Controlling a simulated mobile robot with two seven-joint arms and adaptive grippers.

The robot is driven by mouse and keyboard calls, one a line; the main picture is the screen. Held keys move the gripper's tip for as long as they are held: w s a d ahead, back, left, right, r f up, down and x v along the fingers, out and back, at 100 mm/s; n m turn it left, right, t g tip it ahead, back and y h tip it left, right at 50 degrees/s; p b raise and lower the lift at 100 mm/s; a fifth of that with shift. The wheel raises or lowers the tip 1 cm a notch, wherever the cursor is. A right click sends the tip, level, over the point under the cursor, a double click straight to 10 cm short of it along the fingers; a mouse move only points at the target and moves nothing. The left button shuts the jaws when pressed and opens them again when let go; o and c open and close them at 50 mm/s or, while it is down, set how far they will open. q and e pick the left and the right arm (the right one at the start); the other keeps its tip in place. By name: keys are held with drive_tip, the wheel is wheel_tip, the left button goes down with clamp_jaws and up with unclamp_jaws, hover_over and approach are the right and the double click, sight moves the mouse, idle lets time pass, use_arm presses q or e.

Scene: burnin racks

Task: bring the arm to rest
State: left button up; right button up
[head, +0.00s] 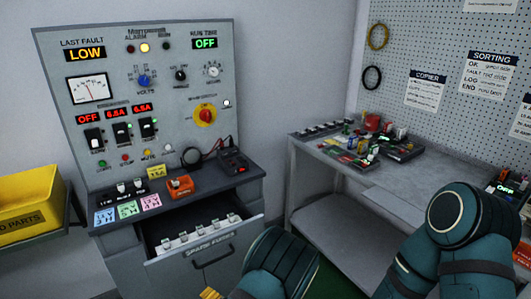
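A teal and black part of one of my arms (280,265) rises at the bottom middle, in front of the open drawer. Another teal part of my arm (452,235) stands at the lower right, in front of the workbench. Neither arm's fingers show, so both grippers are out of view. A small yellow piece (210,293) shows at the bottom edge beside the middle arm part; I cannot tell what it is. No held object is visible.
A grey test panel (190,70) stands over a cabinet whose spare fuses drawer (240,240) is pulled open. An orange block (180,187) sits on its ledge. A yellow parts bin (30,205) is at left. The workbench (345,180) carries several small parts under a pegboard (420,50).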

use_arm(q)
drive_tip(key=s+a+f+n+g+h, duration=0.1)
drive_tip(key=s+f+n+g, duration=0.2)
drive_tip(key=s+n+g, duration=0.35)
drive_tip(key=s+a+f+n+g+h, duration=0.2)
drive_tip(key=s+f+n+g, duration=0.15)
drive_tip(key=s+n, duration=0.45)
drive_tip(key=s+d+n+g+h, duration=0.3)
drive_tip(key=s+d+n+h, duration=0.45)
drive_tip(key=n, duration=0.35)
drive_tip(key=w+d+r+n+t+h, duration=0.2)
drive_tip(key=w+r+n+t+h, duration=0.1)
drive_tip(key=n, duration=1.5)
wheel_tip(320, 180, up, 2)
drive_tip(key=shift+w+r+n+t, duration=0.15)
drive_tip(key=shift+w+n+t, duration=0.35)
drive_tip(key=shift+t, duration=0.7)
drive_tip(key=shift+w+d+m+h, duration=0.15)
drive_tip(key=shift+m+h, duration=0.1)
